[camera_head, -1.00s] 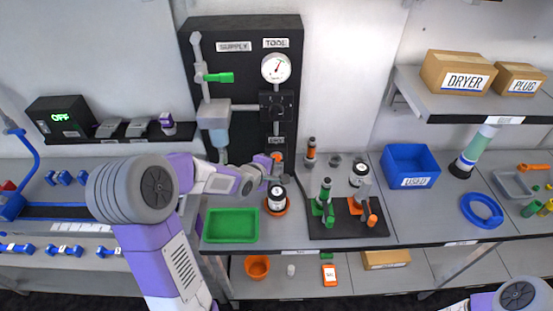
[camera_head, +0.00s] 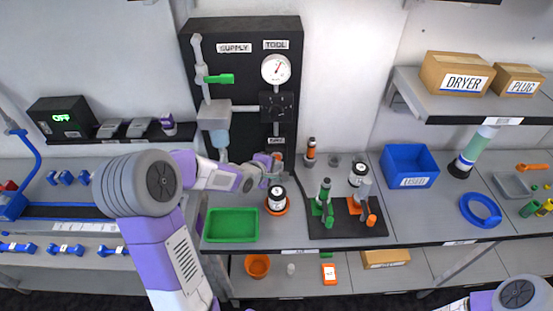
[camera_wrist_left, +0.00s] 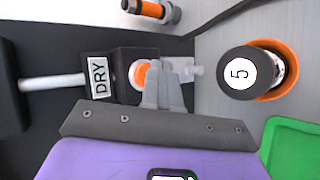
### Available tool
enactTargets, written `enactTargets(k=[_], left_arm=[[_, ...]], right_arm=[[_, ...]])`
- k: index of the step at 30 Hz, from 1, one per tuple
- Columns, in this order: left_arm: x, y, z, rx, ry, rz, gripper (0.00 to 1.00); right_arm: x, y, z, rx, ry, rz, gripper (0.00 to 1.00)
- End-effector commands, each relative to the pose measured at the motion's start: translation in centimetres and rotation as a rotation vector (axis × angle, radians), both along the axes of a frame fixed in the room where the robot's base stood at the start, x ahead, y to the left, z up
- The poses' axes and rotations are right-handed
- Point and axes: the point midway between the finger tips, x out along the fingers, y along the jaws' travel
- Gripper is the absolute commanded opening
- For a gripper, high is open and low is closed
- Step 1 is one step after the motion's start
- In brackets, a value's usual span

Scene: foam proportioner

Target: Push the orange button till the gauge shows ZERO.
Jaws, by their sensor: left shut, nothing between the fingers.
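The orange button (camera_wrist_left: 141,75) sits in a white ring on a dark block beside the DRY label (camera_wrist_left: 97,75). In the left wrist view the finger tips partly cover it; I cannot tell whether they touch it. My left gripper (camera_wrist_left: 163,72) is shut and empty, its fingers pointing at the block. In the head view my left gripper (camera_head: 274,163) is at the foot of the black panel. The round white gauge (camera_head: 275,69) is under the TOOL label; its needle points up and slightly right, and its markings are too small to read. My right gripper is out of view.
A dark-lidded jar (camera_head: 276,196) marked 5 stands in an orange holder close to the left gripper. A green tray (camera_head: 231,225) lies in front. A black stand with green and orange tools (camera_head: 325,203) is to the right. A green-handled valve (camera_head: 219,78) is on the panel.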

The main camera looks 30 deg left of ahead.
Motion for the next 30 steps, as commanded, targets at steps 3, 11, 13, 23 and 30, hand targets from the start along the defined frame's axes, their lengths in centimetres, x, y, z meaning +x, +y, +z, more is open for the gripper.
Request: enactTargets(k=[3,11,13,23,30], left_arm=[[0.12,0.08,0.03,0.0,0.0,0.0,0.0],[0.4,0.24,0.07,0.0,0.0,0.0,0.0],[0.47,0.29,0.07,0.0,-0.001,0.0,0.0],[0.74,0.46,0.04,0.0,-0.001,0.0,0.0],[0.68,0.45,0.04,0.001,-0.002,0.001,0.0]], right_arm=[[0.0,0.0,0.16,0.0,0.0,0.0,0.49],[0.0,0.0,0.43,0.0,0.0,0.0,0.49],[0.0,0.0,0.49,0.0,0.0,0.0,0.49],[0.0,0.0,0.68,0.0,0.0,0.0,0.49],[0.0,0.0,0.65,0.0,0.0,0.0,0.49]])
